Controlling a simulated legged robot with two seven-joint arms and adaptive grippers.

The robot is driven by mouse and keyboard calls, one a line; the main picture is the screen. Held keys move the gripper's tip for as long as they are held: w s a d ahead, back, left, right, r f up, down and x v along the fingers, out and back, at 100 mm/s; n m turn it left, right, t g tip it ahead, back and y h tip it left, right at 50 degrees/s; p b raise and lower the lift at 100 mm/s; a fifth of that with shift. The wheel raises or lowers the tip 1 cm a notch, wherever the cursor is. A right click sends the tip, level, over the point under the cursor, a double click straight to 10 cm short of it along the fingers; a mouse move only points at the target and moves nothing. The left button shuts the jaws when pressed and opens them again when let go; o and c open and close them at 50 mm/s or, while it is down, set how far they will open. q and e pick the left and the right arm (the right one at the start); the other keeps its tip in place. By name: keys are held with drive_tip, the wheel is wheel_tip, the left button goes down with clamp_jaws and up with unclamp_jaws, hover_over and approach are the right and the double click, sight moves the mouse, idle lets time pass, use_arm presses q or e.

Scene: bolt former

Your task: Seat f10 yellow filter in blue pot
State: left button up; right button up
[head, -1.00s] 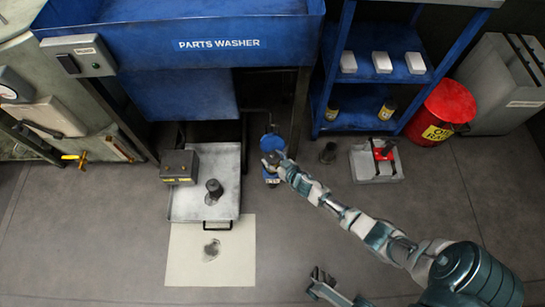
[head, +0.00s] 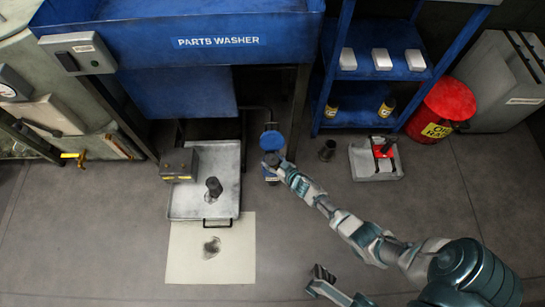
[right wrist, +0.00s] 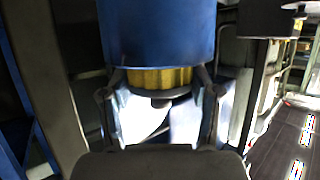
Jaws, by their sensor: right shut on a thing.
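The blue pot (right wrist: 160,35) fills the top middle of the right wrist view, with its open rim downward in that picture. The yellow filter (right wrist: 160,77) shows as a ribbed band just beyond the rim, with a grey end cap. The rest of it is hidden, apparently inside the pot. My right gripper (right wrist: 160,92) is shut on the filter, one finger on each side. In the head view my right gripper (head: 275,164) is beside a round blue part (head: 272,140) below the parts washer; the filter cannot be made out there. A two-pronged part, seemingly my left gripper (head: 318,281), shows at the bottom edge.
The parts washer (head: 190,65) overhangs behind. A blue shelf (head: 335,80) and a red bin (head: 442,112) stand right. Floor in front is mostly clear.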

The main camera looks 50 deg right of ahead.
drive_tip(key=o, duration=1.3)
drive_tip(key=shift+c, duration=0.2)
drive_tip(key=shift+s, duration=0.15)
drive_tip(key=shift+s+d+r, duration=0.1)
drive_tip(key=shift+s+r, duration=0.05)
drive_tip(key=shift+s, duration=0.1)
drive_tip(key=v, duration=1.1)
drive_tip(key=shift+a+r, duration=0.1)
drive_tip(key=shift+a, duration=0.15)
